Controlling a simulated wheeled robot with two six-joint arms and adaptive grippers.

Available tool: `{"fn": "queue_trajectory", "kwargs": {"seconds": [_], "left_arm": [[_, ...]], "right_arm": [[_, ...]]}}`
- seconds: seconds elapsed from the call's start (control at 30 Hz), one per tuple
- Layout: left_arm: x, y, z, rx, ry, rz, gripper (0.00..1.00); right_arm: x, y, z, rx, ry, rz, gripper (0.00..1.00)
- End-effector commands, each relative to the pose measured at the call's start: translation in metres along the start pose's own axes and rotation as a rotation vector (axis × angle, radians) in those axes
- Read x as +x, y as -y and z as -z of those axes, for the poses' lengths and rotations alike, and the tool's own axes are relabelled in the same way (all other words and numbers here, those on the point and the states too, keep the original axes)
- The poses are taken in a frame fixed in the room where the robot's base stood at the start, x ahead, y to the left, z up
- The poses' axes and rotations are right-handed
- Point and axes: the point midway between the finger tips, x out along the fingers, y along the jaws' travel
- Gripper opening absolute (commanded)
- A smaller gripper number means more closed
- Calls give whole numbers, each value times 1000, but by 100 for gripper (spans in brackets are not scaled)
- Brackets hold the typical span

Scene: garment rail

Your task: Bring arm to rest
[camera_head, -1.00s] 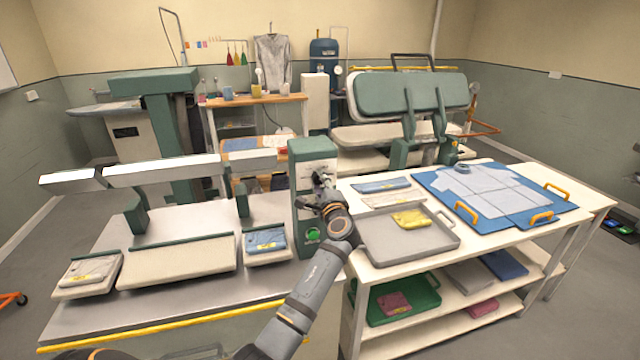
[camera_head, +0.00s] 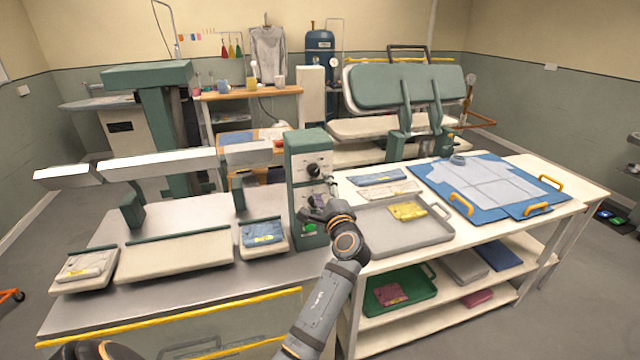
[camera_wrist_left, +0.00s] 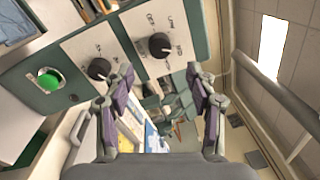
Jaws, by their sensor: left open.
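My left gripper (camera_head: 322,194) is in front of the green control column (camera_head: 309,146) of the press, near its white panel. In the left wrist view its two fingers (camera_wrist_left: 162,95) are spread apart with nothing between them. Two black knobs show there, an upper one (camera_wrist_left: 159,45) and a lower one (camera_wrist_left: 99,68), with a green button (camera_wrist_left: 49,80) on the left. A finger overlaps the lower knob's edge in that view; I cannot tell whether they touch. My right gripper is not in view.
A grey tray (camera_head: 385,243) with a yellow cloth stands close on the right, on the white table. A blue board (camera_head: 425,180) with a folded shirt lies beyond.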

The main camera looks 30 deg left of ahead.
Motion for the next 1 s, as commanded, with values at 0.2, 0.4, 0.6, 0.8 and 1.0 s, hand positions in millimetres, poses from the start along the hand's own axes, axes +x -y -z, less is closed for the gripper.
{"fn": "queue_trajectory", "kwargs": {"seconds": [0.2,0.4,0.6,0.8,1.0], "left_arm": [[-1,0,0,1,0,0,57],[-1,0,0,0,0,0,57],[-2,-24,15,-6,-42,-31,57],[-24,-164,81,-76,-244,-244,57],[-85,-331,116,-211,-379,-551,57]], "right_arm": [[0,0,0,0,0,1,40],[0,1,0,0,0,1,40],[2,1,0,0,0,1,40],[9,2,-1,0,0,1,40],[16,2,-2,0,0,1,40]]}}
